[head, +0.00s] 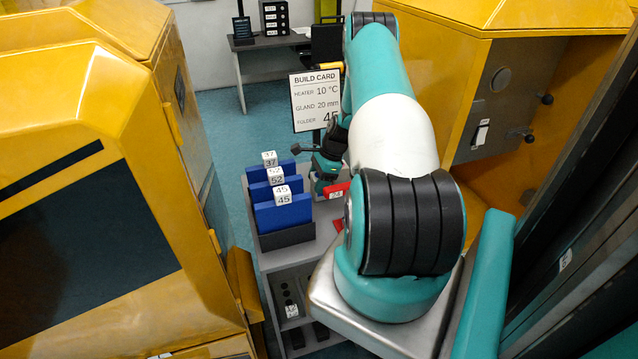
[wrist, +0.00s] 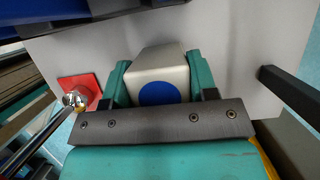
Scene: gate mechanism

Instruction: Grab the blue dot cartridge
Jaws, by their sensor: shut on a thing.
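The blue dot cartridge (wrist: 160,65) is a beige block with a round blue dot on the face toward the camera, in the middle of the wrist view. My gripper (wrist: 158,75) has its teal fingers against the left and right sides of the cartridge and is shut on it. The grey cart top (wrist: 235,40) lies behind the cartridge; I cannot tell whether the cartridge still touches it. In the head view my gripper (head: 325,168) is over the cart, right of the blue folders, and the cartridge is mostly hidden there.
Blue folders (head: 284,217) labelled 37, 52 and 45 stand in a rack on the cart. A red square with a metal knob (wrist: 78,90) is left of my gripper. The build card (head: 314,100) stands behind. Yellow machines (head: 90,200) flank the cart.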

